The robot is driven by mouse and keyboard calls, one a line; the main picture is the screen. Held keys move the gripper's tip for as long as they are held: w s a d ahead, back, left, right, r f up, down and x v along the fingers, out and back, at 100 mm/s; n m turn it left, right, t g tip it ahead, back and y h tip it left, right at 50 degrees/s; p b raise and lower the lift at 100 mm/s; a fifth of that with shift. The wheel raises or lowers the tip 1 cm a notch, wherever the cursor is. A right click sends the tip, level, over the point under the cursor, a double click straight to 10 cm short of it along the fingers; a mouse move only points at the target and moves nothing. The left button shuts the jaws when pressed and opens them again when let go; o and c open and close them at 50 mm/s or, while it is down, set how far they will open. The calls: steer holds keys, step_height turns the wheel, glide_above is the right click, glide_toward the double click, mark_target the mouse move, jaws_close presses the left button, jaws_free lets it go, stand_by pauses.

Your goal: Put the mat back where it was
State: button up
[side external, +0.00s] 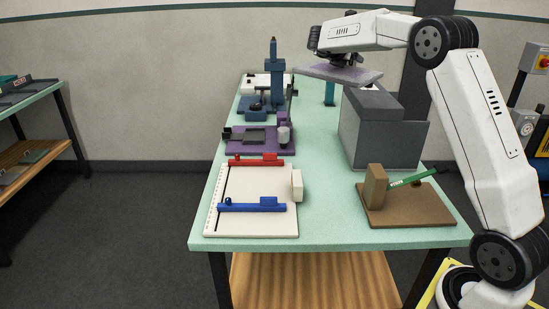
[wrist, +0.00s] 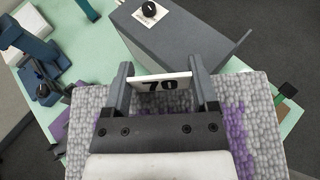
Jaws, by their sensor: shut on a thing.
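The mat (side external: 318,72) is a flat, tufted grey piece with purple patches, held in the air over the far part of the table in the side external view. It fills much of the lower wrist view (wrist: 258,128). My gripper (side external: 345,62) is above it. In the wrist view my gripper (wrist: 162,82) has its two fingers on either side of a white tab (wrist: 162,84) marked "70" on the mat. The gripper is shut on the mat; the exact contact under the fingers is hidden.
A grey box (side external: 360,130) stands below and right of the mat. A blue press (side external: 274,75) and a purple fixture (side external: 260,147) are at left. A white board (side external: 245,190) with red and blue bars and a brown stand (side external: 415,215) with a green stick are nearer.

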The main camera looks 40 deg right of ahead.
mark_target(350, 71)
steer(key=shift+s+d+f+m+g, duration=0.1)
steer(key=shift+s+d+m+g, duration=0.1)
steer(key=shift+m+g, duration=0.15)
step_height(350, 71, down, 4)
step_height(350, 71, down, 25)
stand_by(0.8)
steer(key=shift+f, duration=2)
steer(key=shift+f, duration=0.5)
steer(key=o, duration=1.3)
